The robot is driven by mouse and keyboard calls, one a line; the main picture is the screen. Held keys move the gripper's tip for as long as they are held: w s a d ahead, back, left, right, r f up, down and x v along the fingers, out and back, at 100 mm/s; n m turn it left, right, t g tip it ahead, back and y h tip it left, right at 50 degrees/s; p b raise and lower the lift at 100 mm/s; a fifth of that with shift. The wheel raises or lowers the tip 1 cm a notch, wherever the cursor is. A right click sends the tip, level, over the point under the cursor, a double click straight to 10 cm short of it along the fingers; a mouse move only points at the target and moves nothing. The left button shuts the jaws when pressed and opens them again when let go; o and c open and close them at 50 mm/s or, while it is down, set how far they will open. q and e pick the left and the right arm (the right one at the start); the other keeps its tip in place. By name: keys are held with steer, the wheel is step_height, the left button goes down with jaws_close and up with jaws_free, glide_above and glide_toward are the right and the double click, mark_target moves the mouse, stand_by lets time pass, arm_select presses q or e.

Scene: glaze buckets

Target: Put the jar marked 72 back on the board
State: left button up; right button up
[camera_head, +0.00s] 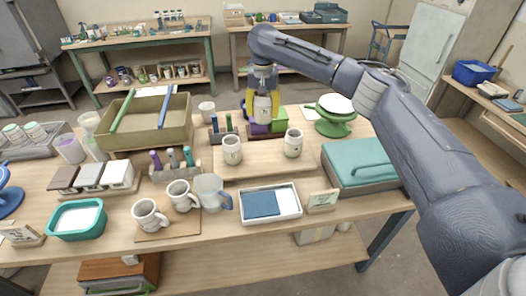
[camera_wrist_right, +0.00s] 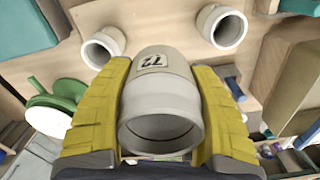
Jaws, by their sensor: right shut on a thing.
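The jar marked 72 (camera_head: 262,107) is pale grey, with a label reading 72 that shows in the right wrist view (camera_wrist_right: 153,62). My right gripper (camera_head: 262,100) is shut on it, with a yellow finger on each side. The jar is held up behind the board in the head view, in front of purple and green blocks. The wooden board (camera_head: 262,167) lies mid-table. Two similar pale jars stand on it, one at the left (camera_head: 232,150) and one at the right (camera_head: 293,143). My left gripper is not in view.
A teal case (camera_head: 358,162) lies right of the board, and a green stand with a white top (camera_head: 335,115) is behind it. An olive crate (camera_head: 145,122) stands left. A white tray with a blue cloth (camera_head: 285,203) is in front. The board's middle is bare.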

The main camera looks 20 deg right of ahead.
step_height(320, 180, down, 17)
steer(key=shift+f, duration=0.1)
stand_by(0.7)
steer(key=shift+f, duration=0.1)
steer(key=o, duration=1.4)
steer(key=shift+o, duration=0.2)
step_height(320, 180, up, 12)
